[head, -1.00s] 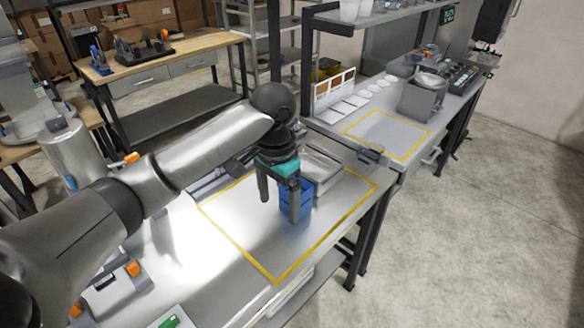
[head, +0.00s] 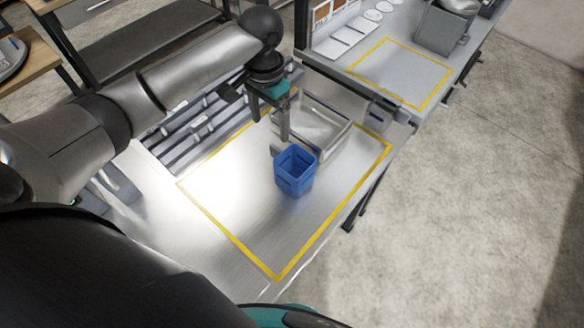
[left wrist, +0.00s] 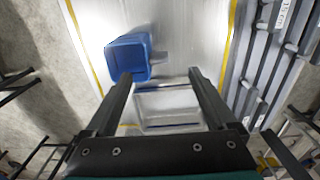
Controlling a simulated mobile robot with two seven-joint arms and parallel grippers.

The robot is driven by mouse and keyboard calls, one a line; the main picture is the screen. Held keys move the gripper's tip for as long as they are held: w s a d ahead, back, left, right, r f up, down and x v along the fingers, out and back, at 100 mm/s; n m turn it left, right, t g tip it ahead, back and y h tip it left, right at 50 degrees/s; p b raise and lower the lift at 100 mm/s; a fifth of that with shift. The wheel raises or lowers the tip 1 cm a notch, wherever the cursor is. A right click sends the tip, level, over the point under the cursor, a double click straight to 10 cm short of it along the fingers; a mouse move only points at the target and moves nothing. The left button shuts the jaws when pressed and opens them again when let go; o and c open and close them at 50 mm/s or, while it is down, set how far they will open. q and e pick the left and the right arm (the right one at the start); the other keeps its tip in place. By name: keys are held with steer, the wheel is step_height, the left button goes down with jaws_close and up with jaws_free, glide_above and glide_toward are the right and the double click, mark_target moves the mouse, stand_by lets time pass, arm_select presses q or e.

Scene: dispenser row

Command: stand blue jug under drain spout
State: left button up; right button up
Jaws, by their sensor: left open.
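The blue jug (head: 295,172) stands upright on the metal bench inside the yellow outline, its open top showing. It also shows in the left wrist view (left wrist: 128,57), just beyond the tip of the left-hand finger. My left gripper (head: 271,130) is open and points down behind the jug, up and to its left in the head view. I cannot make out a drain spout. My right gripper is not in view.
A grey slatted rack (head: 199,122) lies along the bench's left side. The bench is clear in front of the jug. Another bench (head: 400,72) with a second yellow outline adjoins at the back right.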

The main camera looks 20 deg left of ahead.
mark_target(277, 148)
arm_select(q)
steer(key=f, duration=0.8)
steer(key=shift+w+d, duration=0.4)
steer(key=shift+f, duration=0.4)
steer(key=shift+r, duration=0.1)
jaws_close()
